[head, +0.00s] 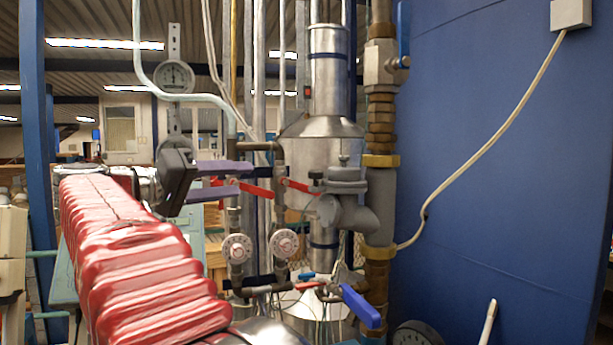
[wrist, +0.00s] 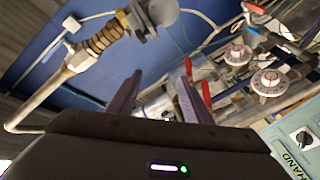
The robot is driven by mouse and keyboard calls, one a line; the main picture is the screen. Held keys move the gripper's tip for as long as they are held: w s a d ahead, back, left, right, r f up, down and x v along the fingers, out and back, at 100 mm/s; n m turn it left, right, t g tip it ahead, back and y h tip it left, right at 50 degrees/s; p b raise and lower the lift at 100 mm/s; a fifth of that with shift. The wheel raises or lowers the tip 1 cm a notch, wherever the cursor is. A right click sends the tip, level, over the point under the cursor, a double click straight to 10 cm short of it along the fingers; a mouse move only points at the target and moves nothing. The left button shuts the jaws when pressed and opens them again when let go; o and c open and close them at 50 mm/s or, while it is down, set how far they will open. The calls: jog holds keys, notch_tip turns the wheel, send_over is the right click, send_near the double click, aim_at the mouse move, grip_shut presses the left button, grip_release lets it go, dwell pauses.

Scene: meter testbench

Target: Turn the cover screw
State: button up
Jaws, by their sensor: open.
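My gripper (head: 246,178) is open and empty. Its two purple-grey fingers point right, one above the other, in front of the pipework. In the wrist view the fingers (wrist: 160,76) stand apart with nothing between them. A grey valve housing (head: 345,205) on the thick vertical pipe lies to the right of the fingertips, apart from them. A small stud (head: 344,160) sits on top of its round cap; I cannot tell if this is the cover screw. No other cover screw can be made out clearly.
Red-handled valves (head: 257,190) are close to the fingertips. Two white round dials (head: 237,248) hang below. A blue lever (head: 360,306) sticks out at the lower right. A blue wall (head: 500,170) closes off the right.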

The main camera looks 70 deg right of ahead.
aim_at(310, 174)
jog(key=s+m+g, duration=0.1)
jog(key=m, duration=0.3)
jog(key=s+m+g, duration=0.1)
jog(key=m, duration=0.2)
jog(key=s+a+m+g+y, duration=0.1)
jog(key=s+m, duration=0.1)
jog(key=m, duration=0.2)
jog(key=shift+s+r+m, duration=0.1)
jog(key=shift+r+m, duration=0.2)
jog(key=x, duration=1.3)
jog(key=shift+s+d+f, duration=0.1)
jog(key=shift+s+d, duration=0.15)
jog(key=shift+d, duration=0.05)
jog(key=shift+c, duration=0.4)
